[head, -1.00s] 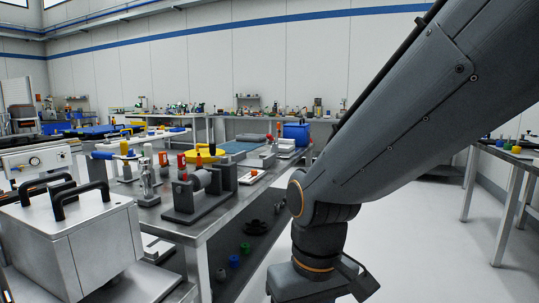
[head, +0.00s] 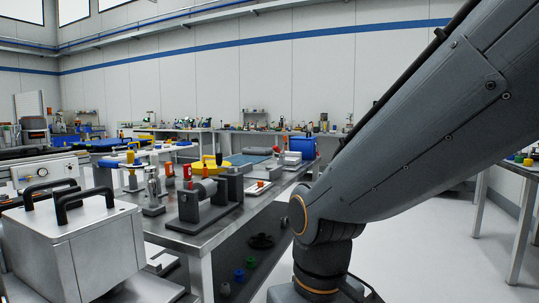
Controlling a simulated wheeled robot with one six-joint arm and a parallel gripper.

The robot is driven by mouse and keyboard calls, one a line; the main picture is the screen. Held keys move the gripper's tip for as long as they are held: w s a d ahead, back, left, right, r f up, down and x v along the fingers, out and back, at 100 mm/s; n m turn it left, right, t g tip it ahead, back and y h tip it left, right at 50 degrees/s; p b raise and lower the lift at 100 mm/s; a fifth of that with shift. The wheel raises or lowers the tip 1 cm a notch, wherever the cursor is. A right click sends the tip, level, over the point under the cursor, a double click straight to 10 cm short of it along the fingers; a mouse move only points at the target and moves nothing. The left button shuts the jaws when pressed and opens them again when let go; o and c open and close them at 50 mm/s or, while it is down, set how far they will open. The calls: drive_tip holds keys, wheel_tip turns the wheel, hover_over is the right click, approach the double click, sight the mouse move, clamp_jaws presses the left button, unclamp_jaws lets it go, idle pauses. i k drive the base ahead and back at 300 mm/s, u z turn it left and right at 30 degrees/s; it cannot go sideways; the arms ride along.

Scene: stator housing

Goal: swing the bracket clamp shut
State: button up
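A dark grey fixture (head: 222,209) stands on the metal workbench (head: 205,240) left of my arm. It has upright blocks and carries a lighter grey cylinder (head: 203,189) lying on its side. Red-handled parts (head: 187,172) stand at its far left side. This may be the stator housing with its bracket clamp, but at this size I cannot tell which part is the clamp or how far it is open. My arm fills the right of the head view, and my gripper is outside the picture.
A silver box with black handles (head: 75,250) stands at the near left. A silver upright device (head: 152,190) stands beside the fixture. A yellow part (head: 207,162) and a blue bin (head: 302,147) are farther back. Another table (head: 518,170) is at the right, with clear floor between.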

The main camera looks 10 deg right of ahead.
sight(275, 149)
drive_tip(key=z, duration=0.15)
drive_tip(key=i, duration=1.8)
drive_tip(key=z, duration=0.1)
